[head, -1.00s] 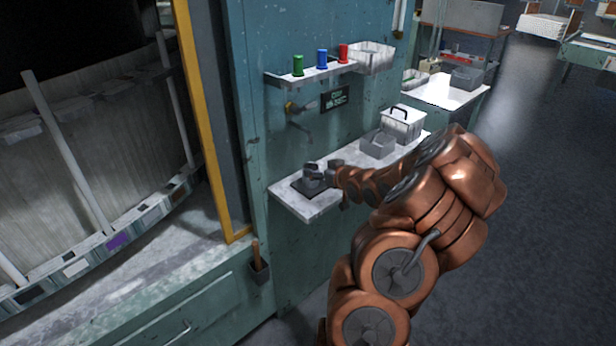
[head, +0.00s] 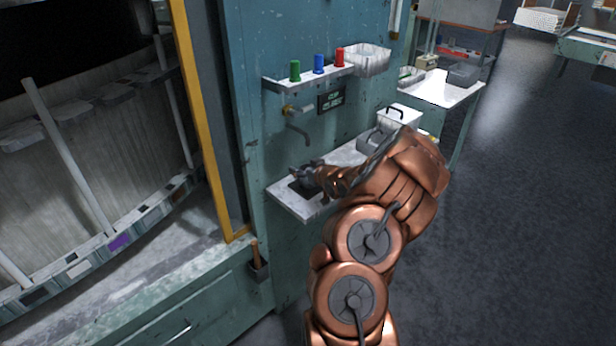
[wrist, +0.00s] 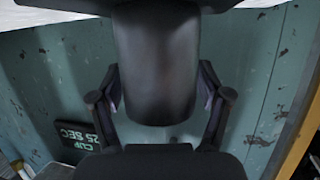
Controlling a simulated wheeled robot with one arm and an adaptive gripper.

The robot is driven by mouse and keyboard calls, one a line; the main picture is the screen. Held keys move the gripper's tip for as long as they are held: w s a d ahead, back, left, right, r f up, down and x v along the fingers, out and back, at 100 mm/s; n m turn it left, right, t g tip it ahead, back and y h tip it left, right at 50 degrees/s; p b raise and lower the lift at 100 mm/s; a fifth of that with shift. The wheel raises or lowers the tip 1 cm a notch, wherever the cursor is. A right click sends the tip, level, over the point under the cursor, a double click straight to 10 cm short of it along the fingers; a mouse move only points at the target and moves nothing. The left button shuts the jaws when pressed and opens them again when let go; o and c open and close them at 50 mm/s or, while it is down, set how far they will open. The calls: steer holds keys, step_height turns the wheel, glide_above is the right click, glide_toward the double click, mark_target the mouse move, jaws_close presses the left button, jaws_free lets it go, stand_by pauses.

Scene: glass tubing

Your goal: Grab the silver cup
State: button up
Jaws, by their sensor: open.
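The silver cup (wrist: 156,45) shows in the wrist view as a smooth dark-grey cylinder at the centre, in shade. My gripper (wrist: 160,88) is open, with one finger on each side of the cup. Whether the fingers touch it I cannot tell. In the head view my gripper (head: 308,178) is low over the left end of the lower shelf (head: 303,206), above a dark square pad (head: 296,187). The cup is mostly hidden there by my gripper.
A bent spout (head: 299,130) sticks out of the teal wall above the shelf. A sign (head: 331,98) hangs beside it. Green (head: 295,71), blue (head: 319,64) and red (head: 340,57) pieces stand on the upper shelf. A white basket (head: 398,118) is at the lower shelf's right.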

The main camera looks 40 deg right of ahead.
steer(key=shift+c, duration=0.4)
steer(key=c, duration=1.3)
steer(key=shift+r, duration=0.1)
